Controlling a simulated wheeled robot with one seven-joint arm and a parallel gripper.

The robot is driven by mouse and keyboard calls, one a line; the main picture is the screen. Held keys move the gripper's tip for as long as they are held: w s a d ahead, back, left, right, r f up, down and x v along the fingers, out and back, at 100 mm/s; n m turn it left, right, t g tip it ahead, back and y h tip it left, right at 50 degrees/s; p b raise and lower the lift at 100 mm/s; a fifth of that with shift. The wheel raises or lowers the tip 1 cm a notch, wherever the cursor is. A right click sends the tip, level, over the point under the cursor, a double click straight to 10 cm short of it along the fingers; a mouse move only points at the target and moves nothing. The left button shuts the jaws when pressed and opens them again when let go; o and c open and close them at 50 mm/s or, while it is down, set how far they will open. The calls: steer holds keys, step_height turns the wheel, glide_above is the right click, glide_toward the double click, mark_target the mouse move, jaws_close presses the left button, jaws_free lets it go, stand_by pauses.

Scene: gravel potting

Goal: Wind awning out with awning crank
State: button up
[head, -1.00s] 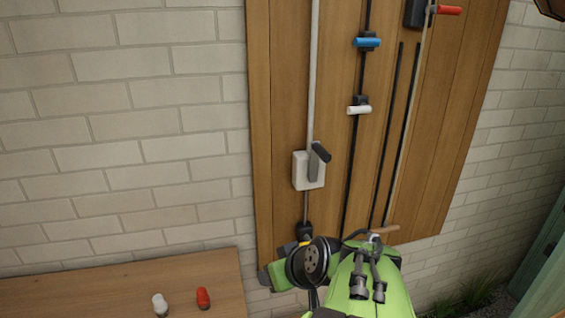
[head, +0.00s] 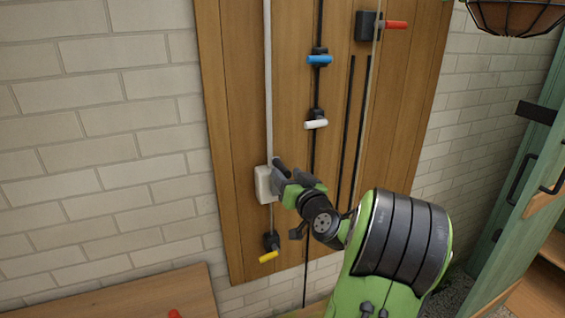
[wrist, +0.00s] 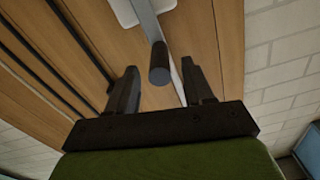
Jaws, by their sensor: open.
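The awning crank is a white wall box (head: 262,184) with a grey arm and a dark round handle (head: 281,166), low on the wooden panel. In the wrist view the dark handle (wrist: 160,72) points toward the camera, on its grey crank arm (wrist: 147,20). My gripper (head: 284,178) is at the crank, and part of the crank is hidden behind it. In the wrist view my gripper (wrist: 160,82) is open, with the handle's end between the two fingers and a gap on both sides. The awning itself is not in view.
The panel (head: 232,130) also carries blue (head: 320,59), white (head: 316,124), yellow (head: 268,256) and red (head: 395,25) handles. A wooden table (head: 150,295) is at lower left. A green door (head: 520,200) and a hanging basket (head: 515,15) are at right.

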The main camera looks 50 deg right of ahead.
mark_target(283, 169)
steer(key=p+x, duration=0.1)
steer(key=x, duration=0.3)
jaws_close()
